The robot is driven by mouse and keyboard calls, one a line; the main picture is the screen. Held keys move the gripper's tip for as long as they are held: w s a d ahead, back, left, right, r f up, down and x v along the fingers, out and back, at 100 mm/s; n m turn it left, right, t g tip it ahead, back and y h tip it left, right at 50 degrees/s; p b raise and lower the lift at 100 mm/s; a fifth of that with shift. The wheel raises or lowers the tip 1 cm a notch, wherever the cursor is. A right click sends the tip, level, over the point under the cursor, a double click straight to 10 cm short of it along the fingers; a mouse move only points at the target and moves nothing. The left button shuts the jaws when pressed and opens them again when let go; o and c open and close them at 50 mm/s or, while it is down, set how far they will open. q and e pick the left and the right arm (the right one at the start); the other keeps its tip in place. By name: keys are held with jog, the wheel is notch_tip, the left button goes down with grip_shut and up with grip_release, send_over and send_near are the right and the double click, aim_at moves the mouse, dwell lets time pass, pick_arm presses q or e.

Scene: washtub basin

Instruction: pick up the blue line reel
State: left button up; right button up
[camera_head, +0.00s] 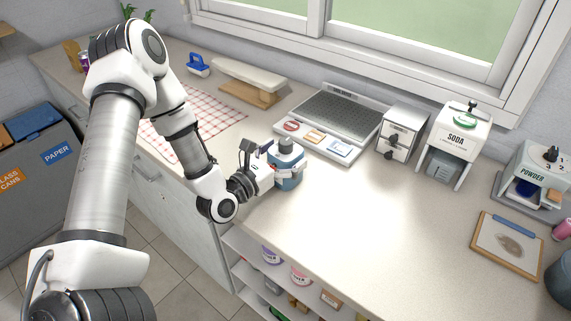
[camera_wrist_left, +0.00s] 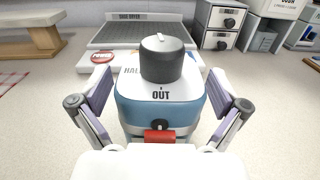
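The blue line reel (camera_head: 291,173) appears to be the blue and white boxy body with a dark round knob on top, upright on the counter near its front edge. In the left wrist view the reel (camera_wrist_left: 165,112) is centred, with the word OUT and a red tab on its near side. My left gripper (camera_head: 272,165) is at the reel. In the wrist view its two fingers (camera_wrist_left: 160,105) are spread, one on each side of the reel, with small gaps showing. The reel's lower part is partly hidden by the gripper. My right gripper is not in view.
A drying tray (camera_head: 335,112) stands behind the reel, with a drawer box (camera_head: 402,135) and SODA dispenser (camera_head: 460,140) to the right. A checked cloth (camera_head: 222,112) and wooden stand (camera_head: 250,92) lie to the left. The counter (camera_head: 380,220) right of the reel is clear.

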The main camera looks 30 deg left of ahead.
pick_arm(q)
jog(key=c, duration=1.1)
jog(key=shift+r, duration=0.1)
